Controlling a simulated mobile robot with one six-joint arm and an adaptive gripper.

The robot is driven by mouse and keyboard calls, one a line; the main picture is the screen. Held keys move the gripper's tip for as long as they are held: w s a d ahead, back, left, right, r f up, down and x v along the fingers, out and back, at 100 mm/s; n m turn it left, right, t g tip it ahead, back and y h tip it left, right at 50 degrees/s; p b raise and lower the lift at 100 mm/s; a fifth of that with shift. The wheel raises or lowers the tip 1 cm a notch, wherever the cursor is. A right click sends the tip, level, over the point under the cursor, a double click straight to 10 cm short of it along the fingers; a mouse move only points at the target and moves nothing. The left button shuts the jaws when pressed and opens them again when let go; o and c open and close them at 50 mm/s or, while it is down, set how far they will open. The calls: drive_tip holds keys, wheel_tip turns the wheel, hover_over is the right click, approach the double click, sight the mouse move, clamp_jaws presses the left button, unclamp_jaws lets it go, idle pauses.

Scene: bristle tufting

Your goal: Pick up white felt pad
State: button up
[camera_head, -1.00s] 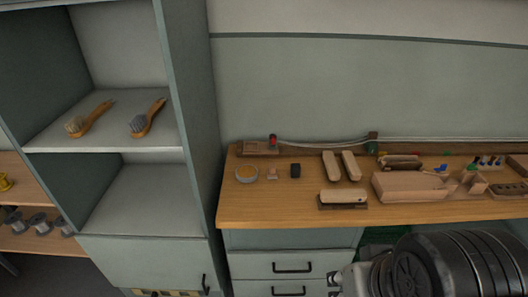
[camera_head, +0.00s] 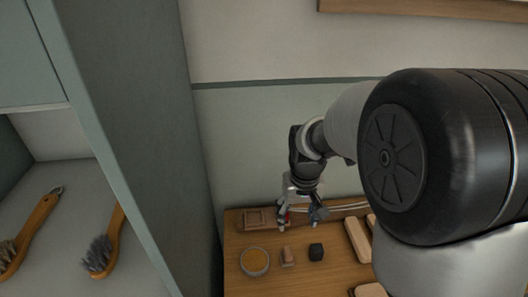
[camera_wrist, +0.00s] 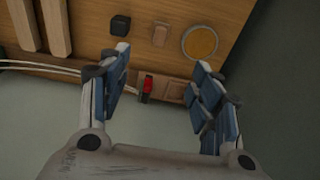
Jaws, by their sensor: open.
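I cannot make out a clearly white felt pad in either current view. A small pale brownish block (camera_head: 288,256) lies on the wooden bench between a round dish and a black block; it also shows at the top of the wrist view (camera_wrist: 160,34). I cannot tell if it is or carries felt. My gripper (camera_head: 302,212) is over the back of the bench. In the wrist view my gripper (camera_wrist: 159,82) is open and empty, its blue-padded fingers wide apart. A red part (camera_wrist: 147,86) on the back rail shows between the fingers, apart from them.
The round dish (camera_head: 255,262) with yellowish content and the black block (camera_head: 316,251) lie near the pale block. Long wooden pieces (camera_head: 357,240) lie right. A wooden holder (camera_head: 257,219) and cable are at the wall. A tall shelf with brushes (camera_head: 103,248) stands left.

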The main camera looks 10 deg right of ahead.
drive_tip(key=g+p, duration=0.1)
drive_tip(key=p, duration=0.1)
approach(288, 251)
wheel_tip(288, 251, down, 6)
drive_tip(key=b, duration=0.4)
drive_tip(key=shift+w+d+f, duration=0.15)
drive_tip(key=shift+w+f, duration=0.05)
drive_tip(key=shift+f, duration=0.05)
drive_tip(key=shift+f+b, duration=1.3)
drive_tip(key=shift+f, duration=1.75)
drive_tip(key=shift+r, duration=0.1)
drive_tip(key=shift+c, duration=0.5)
drive_tip(key=c, duration=1)
drive_tip(key=shift+r, duration=0.1)
drive_tip(key=shift+c, duration=0.2)
wheel_tip(288, 251, up, 20)
drive_tip(key=p, duration=0.6)
